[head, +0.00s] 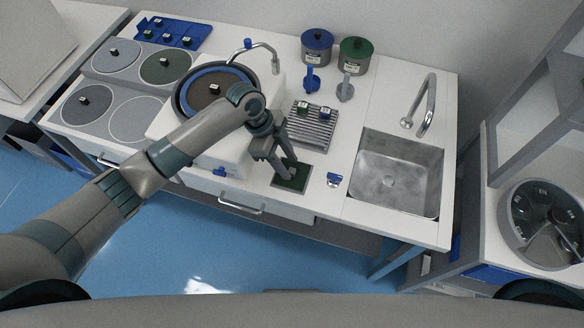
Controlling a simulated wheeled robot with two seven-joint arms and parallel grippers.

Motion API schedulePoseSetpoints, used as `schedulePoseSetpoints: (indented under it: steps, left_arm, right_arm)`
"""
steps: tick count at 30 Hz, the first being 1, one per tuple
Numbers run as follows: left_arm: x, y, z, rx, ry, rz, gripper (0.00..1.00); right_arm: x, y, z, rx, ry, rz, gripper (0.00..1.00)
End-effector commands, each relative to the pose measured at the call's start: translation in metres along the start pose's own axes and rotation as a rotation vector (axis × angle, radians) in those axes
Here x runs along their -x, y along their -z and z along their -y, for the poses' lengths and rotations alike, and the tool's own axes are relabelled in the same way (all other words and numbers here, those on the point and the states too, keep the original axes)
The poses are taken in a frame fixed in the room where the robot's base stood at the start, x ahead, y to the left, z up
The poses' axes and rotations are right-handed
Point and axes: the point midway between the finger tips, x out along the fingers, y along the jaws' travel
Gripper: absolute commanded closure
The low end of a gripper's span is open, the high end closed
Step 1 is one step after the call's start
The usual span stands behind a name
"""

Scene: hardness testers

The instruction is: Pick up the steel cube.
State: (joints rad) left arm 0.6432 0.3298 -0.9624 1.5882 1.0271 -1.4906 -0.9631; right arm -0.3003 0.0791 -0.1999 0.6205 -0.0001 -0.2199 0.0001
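My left gripper (282,170) reaches down over a small dark green mat (298,183) near the front edge of the white bench. Its two fingers show some gap, but the fingertips overlap the mat and a small grey patch there. I cannot tell whether that patch is a steel cube or part of a finger, nor whether anything is held. Small dark blocks with pale labels sit elsewhere: two on the ribbed metal rack (313,128), others on the round plates and the blue tray (172,33). My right gripper is not in view.
A small blue block (333,180) with a pale label sits right of the mat. A sink (400,172) with a tap is further right. A large round dish (215,90) stands beneath my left arm. Blue and green canisters (317,47) stand at the back.

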Motion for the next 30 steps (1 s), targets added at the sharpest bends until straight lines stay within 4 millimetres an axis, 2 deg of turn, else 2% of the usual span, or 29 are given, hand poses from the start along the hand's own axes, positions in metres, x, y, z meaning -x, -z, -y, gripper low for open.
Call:
schedulePoseSetpoints:
  steps: [6,20,23,25,30]
  left_arm:
    - [-0.018,0.000,0.000,0.001,0.000,0.000,0.62]
    - [-0.019,0.000,0.000,0.000,0.001,0.001,0.62]
    - [-0.019,0.000,0.000,0.000,0.001,0.001,0.82]
    - [-0.019,0.000,0.000,0.000,0.001,0.001,0.98]
    - [-0.019,0.000,0.000,0.000,0.001,0.001,1.00]
  right_arm:
    - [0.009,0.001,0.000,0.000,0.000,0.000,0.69]
    - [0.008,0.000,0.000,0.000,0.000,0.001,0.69]
    - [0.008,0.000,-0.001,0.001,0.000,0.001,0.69]
    - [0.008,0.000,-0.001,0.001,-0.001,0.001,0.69]
    - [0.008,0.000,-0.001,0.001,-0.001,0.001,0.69]
